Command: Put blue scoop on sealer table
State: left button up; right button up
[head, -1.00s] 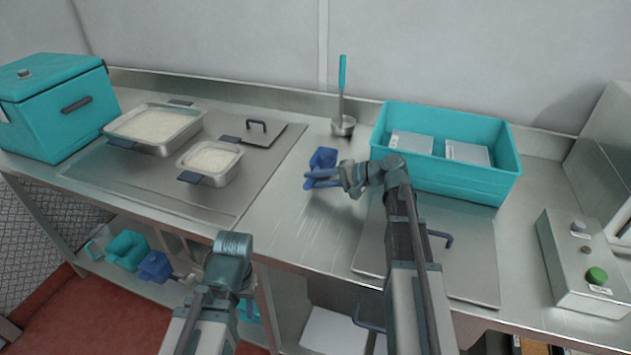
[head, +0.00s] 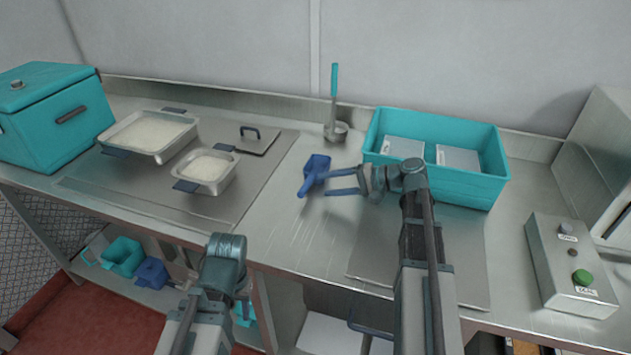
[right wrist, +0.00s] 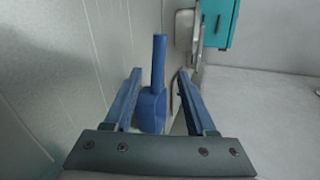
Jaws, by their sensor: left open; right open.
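The blue scoop (head: 315,171) lies on the steel counter (head: 285,235), left of the teal bin, its handle pointing toward the front left. My right gripper (head: 333,181) is open and empty just right of the scoop. In the right wrist view the scoop (right wrist: 153,100) shows between and beyond the two blue fingers (right wrist: 158,98), which do not appear to grip it. My left arm (head: 225,265) hangs in front of the counter at lower left; its fingertips are hidden. I cannot tell which surface is the sealer table.
A teal bin (head: 475,185) with white packs stands behind my right arm. A ladle (head: 335,105) stands behind the scoop. Pans of white grains (head: 150,135) sit left. A control box (head: 565,265) with a green button is at right. Counter around the scoop is bare.

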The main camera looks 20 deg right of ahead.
pick_arm(q)
jog(key=shift+r+p, duration=0.6)
jog(key=shift+r, duration=0.3)
pick_arm(e)
jog(key=shift+v, duration=2.6)
